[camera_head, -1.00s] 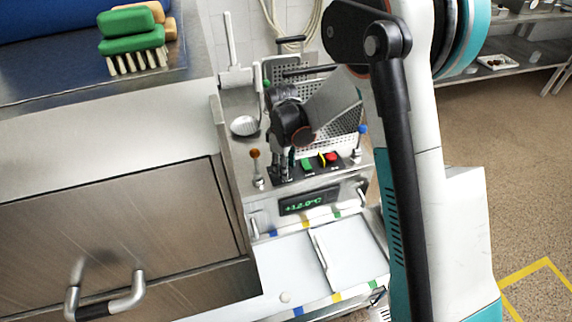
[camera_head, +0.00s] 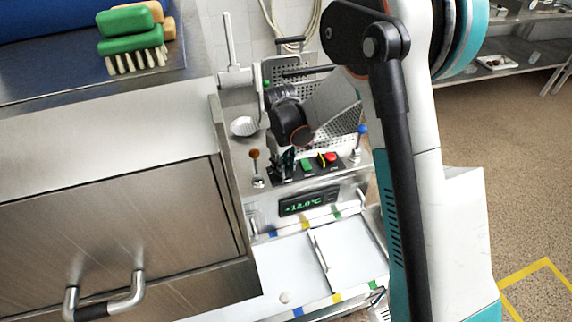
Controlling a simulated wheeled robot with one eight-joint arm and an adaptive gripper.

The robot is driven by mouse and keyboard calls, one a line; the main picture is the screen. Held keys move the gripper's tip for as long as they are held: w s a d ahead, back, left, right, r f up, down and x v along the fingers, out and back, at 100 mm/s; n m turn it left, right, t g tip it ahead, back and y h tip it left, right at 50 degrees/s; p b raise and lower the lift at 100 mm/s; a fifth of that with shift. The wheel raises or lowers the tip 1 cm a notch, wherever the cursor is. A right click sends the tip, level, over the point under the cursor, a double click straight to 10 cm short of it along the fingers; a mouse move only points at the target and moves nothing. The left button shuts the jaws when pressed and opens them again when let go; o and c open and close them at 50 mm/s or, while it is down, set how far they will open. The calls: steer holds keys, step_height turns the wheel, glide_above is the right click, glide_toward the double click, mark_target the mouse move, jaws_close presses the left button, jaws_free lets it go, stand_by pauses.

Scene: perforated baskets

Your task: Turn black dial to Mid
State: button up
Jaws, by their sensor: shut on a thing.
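The control panel (camera_head: 338,170) sits on top of the steel machine, with a green button (camera_head: 307,165), a yellow marker and a red button (camera_head: 331,157). My gripper (camera_head: 285,168) points down at the panel's left end. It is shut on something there. The black dial is hidden behind or between my fingers, so its setting and labels cannot be read.
An orange-knobbed lever (camera_head: 255,163) stands close left of my gripper and a blue-knobbed lever (camera_head: 360,140) stands at the right. A perforated basket (camera_head: 345,132) is behind my arm. A green display (camera_head: 308,201) is on the front. Brushes (camera_head: 133,40) lie at upper left.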

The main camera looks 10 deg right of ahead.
steer(key=m, duration=0.3)
steer(key=shift+m, duration=0.3)
steer(key=shift+d+m, duration=0.1)
steer(key=shift+m, duration=1.6)
steer(key=shift+w, duration=0.1)
steer(key=o, duration=1.1)
step_height(320, 180, up, 12)
steer(key=shift+r, duration=0.1)
